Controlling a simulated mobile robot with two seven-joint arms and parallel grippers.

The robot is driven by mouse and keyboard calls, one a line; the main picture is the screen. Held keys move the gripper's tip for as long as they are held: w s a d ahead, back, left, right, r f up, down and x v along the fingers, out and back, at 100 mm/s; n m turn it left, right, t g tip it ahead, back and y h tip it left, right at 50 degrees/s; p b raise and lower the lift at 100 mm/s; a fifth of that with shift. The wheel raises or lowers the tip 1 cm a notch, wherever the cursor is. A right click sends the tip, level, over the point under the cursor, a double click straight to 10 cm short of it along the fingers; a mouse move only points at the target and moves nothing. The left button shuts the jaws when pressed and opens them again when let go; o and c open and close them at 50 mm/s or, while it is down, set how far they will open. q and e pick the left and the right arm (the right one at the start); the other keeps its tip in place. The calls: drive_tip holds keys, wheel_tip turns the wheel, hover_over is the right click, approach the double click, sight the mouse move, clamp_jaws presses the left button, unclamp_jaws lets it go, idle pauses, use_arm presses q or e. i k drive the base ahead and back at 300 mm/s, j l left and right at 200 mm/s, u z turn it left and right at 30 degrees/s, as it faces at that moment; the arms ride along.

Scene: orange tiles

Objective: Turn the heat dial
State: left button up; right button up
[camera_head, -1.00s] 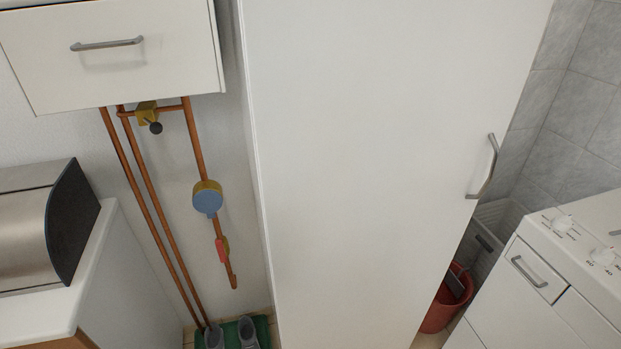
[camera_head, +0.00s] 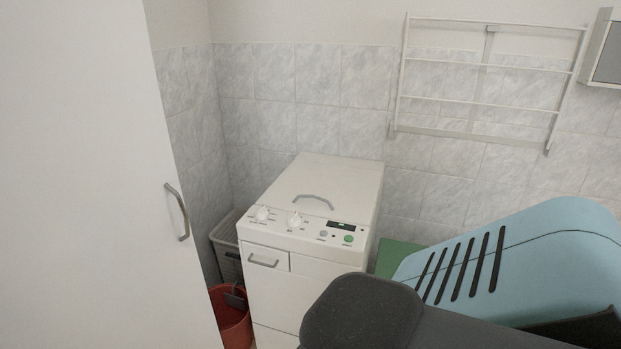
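A white top-loading washing machine (camera_head: 345,195) stands by the tiled wall in the middle of the head view. Its sloping front panel carries two white round dials. The left dial (camera_head: 262,213) and the right dial (camera_head: 295,220) both have small markings around them, too small to read now. I cannot tell for sure from this view which one is the heat dial. Neither of my grippers is in view, and nothing touches the dials.
A tall white cabinet door with a metal handle (camera_head: 177,211) fills the left. A red bucket (camera_head: 229,320) and a grey basket (camera_head: 226,243) stand left of the machine. A light-blue slotted object (camera_head: 540,250) is at right. A white drying rack (camera_head: 485,101) hangs above.

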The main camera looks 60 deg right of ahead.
sight(294, 220)
drive_tip(key=z, duration=1.9)
